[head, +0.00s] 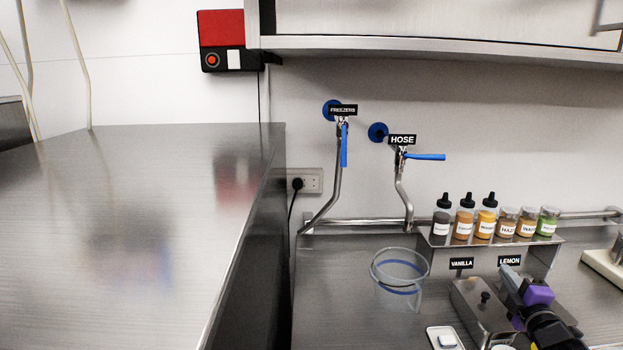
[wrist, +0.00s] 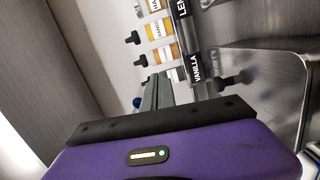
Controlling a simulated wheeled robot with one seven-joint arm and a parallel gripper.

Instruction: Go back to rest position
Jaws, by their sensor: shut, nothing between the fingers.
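My gripper (head: 509,274) shows at the lower right of the head view, a purple and black hand over the metal containers near the Vanilla and Lemon labels. In the wrist view its purple body fills the bottom, and its dark fingers (wrist: 157,93) are together with nothing between them. The fingers point toward the bottle shelf. I cannot tell from these views whether the gripper touches the container lids.
A clear pitcher (head: 386,290) stands left of the metal container (head: 470,305). Bottles and jars line a shelf (head: 440,240) behind. The Freezers lever (head: 344,146) hangs down; the Hose lever (head: 427,157) points right. A large steel surface (head: 110,230) at left is bare.

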